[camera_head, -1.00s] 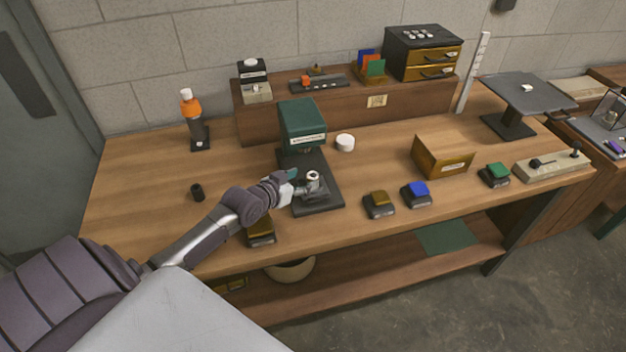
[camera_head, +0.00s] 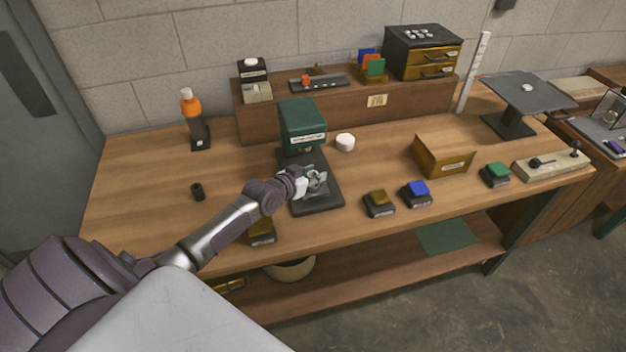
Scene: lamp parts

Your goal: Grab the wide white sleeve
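A short, wide white cylinder (camera_head: 345,142), which looks like the wide white sleeve, stands on the workbench just right of the green press (camera_head: 302,124). My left gripper (camera_head: 313,183) is over the press's dark base plate (camera_head: 321,204), at the small grey metal fixture there, in front of and left of the white cylinder and apart from it. The fingers overlap the fixture, so their opening and anything between them cannot be made out. My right gripper is not in view.
The press head stands behind my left gripper. Yellow (camera_head: 379,202) and blue (camera_head: 417,193) blocks and a brown box (camera_head: 443,156) stand to the right. Bare wood lies right of the white cylinder.

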